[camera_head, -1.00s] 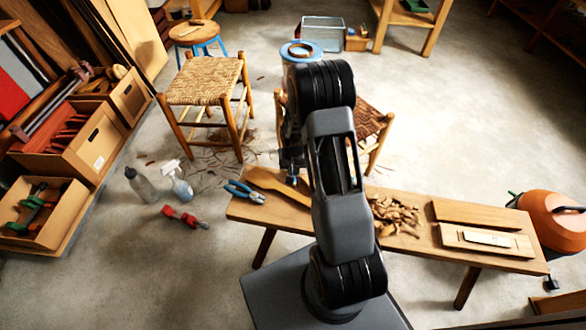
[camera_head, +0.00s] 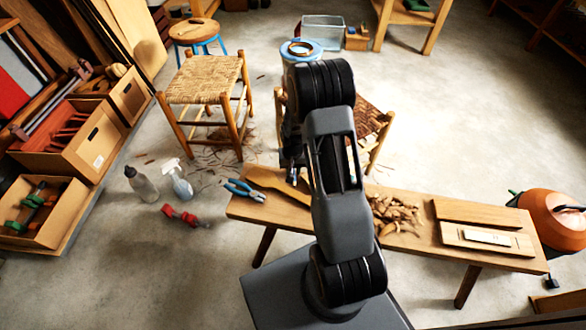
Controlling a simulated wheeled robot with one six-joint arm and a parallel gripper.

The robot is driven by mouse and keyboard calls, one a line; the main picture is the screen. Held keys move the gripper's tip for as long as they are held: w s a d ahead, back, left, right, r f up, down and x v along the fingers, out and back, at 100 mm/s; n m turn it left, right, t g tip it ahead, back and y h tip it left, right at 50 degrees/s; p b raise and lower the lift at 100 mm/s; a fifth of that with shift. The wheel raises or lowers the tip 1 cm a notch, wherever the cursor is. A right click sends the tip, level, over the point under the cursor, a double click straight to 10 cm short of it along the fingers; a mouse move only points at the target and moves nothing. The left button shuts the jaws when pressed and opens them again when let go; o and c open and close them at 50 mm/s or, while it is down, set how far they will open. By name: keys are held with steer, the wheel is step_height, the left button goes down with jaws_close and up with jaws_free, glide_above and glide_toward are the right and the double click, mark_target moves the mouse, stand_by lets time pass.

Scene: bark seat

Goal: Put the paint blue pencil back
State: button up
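I cannot make out a paint blue pencil in the head view; it may be too small or hidden behind my arm. My gripper (camera_head: 292,172) points down over the back edge of the wooden bench (camera_head: 335,201), left of my arm. My own arm links cover most of it, so I cannot tell whether its fingers are open or shut, or whether it holds anything. Blue-handled pliers (camera_head: 243,190) lie on the bench's left end, beside a flat wooden paddle-like piece (camera_head: 278,186).
Wood shavings (camera_head: 396,214) and a boxed flat tool (camera_head: 487,238) lie on the bench. A woven stool (camera_head: 203,80) and a second woven seat (camera_head: 372,122) stand behind it. Two bottles (camera_head: 142,184) and a red clamp (camera_head: 183,216) are on the floor at left.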

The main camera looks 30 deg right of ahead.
steer(key=o, duration=0.3)
steer(key=shift+o, duration=0.2)
step_height(320, 180, up, 14)
steer(key=p, duration=0.4)
steer(key=shift+p, duration=0.3)
steer(key=shift+f, duration=0.1)
steer(key=s+a+r+n+t+p, duration=0.1)
steer(key=s+a+r+p, duration=0.2)
steer(key=r, duration=1.1)
steer(key=s+a+r+n+t+p, duration=0.1)
steer(key=s+r+p, duration=0.6)
steer(key=r+p, duration=0.7)
steer(key=s+a+r+n+t+p, duration=0.1)
steer(key=s+a+r+p, duration=0.4)
steer(key=r, duration=1)
steer(key=s+n+p, duration=0.1)
steer(key=p, duration=0.2)
steer(key=shift+a+r+t, duration=0.3)
steer(key=shift+a+r, duration=0.05)
